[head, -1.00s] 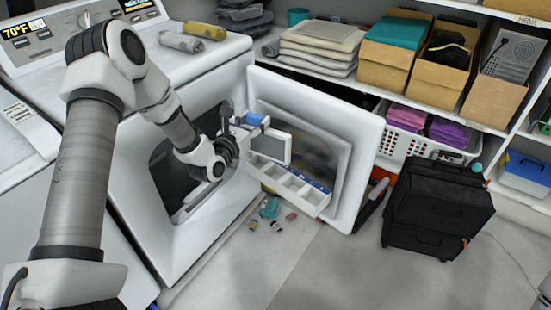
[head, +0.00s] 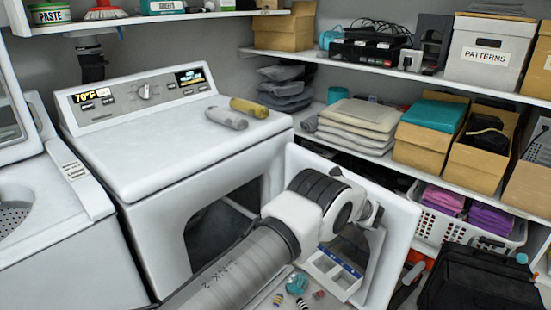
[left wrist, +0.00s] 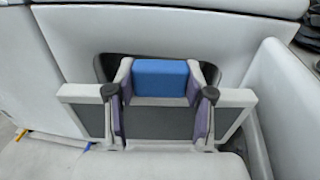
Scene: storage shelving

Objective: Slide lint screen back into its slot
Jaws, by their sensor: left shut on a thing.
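The lint screen (left wrist: 165,124), a dark grey panel in a pale frame with a blue handle (left wrist: 160,78), shows in the left wrist view. My left gripper (left wrist: 160,94) is shut on the handle, one finger at each side. A dark recess (left wrist: 101,68) in a white panel shows behind the handle; I cannot tell whether the screen's edge is inside any slot. In the head view, my left arm crosses in front of the white dryer (head: 180,150) and its open door (head: 402,225), hiding the gripper and screen. My right gripper is not in view.
A compartment tray (head: 332,275) is at the open door, with small items, including a teal one (head: 297,283), below it. A white basket (head: 462,228) and black case (head: 485,280) stand at right. Two rolls, one yellow (head: 250,107), lie on the dryer.

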